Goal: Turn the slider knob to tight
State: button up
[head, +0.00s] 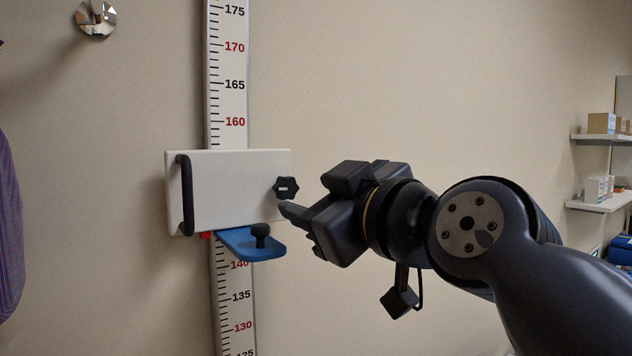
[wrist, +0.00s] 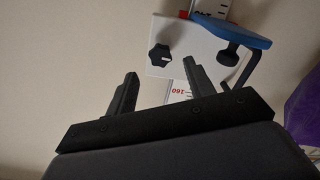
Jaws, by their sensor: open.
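The slider knob (head: 286,188) is a black lobed knob with a white mark, on the right side of a white slider box (head: 230,180). In the wrist view the knob (wrist: 160,58) shows beyond my fingers, roughly between their tips, and its white mark lies sideways. My gripper (head: 297,226) is open and empty, just right of and a little below the knob in the head view. In the wrist view my two fingers (wrist: 160,72) are apart, and I see no contact with the knob. I cannot read any label for tight.
The box sits on a vertical height scale (head: 228,75) on the wall. It has a black handle (head: 186,195) at its left and a blue plate (head: 240,244) with a small black knob (head: 260,232) below. Shelves (head: 600,140) stand far right; purple cloth (head: 10,225) hangs left.

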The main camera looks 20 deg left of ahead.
aim_at(290, 190)
jog(key=p+x, duration=0.1)
jog(key=x, duration=0.5)
jog(key=shift+a+p, duration=0.1)
jog(key=shift+p, duration=0.3)
jog(key=c, duration=1)
